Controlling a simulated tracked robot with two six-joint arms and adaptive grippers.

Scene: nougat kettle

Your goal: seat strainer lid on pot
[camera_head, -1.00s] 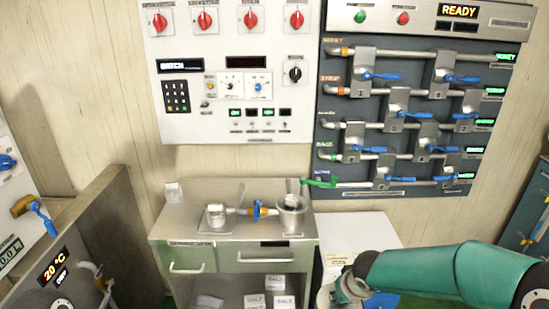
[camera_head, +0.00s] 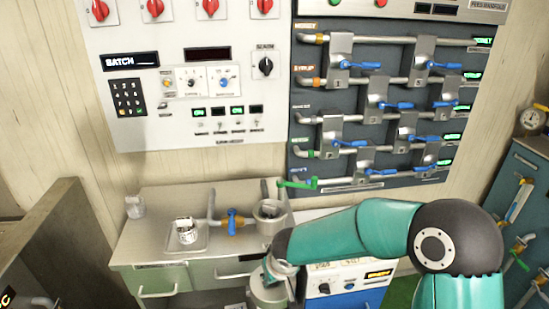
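My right arm comes in from the right, with its wrist end (camera_head: 283,265) low in the middle, in front of the steel bench. A pale metallic cylindrical part (camera_head: 270,292) shows below the wrist, cut by the bottom edge; I cannot tell whether it is part of my gripper or a separate thing. The fingers cannot be made out. A round grey metal vessel (camera_head: 270,224), possibly the pot, stands at the bench's right end, beyond my wrist. I cannot identify the strainer lid. My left gripper is not in view.
The steel bench (camera_head: 150,247) holds a white-labelled container (camera_head: 185,231) on a shallow tray and a blue-handled valve (camera_head: 232,222). A green lever (camera_head: 300,184) juts above the bench's right end. A blue and white box (camera_head: 345,285) stands right of the bench.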

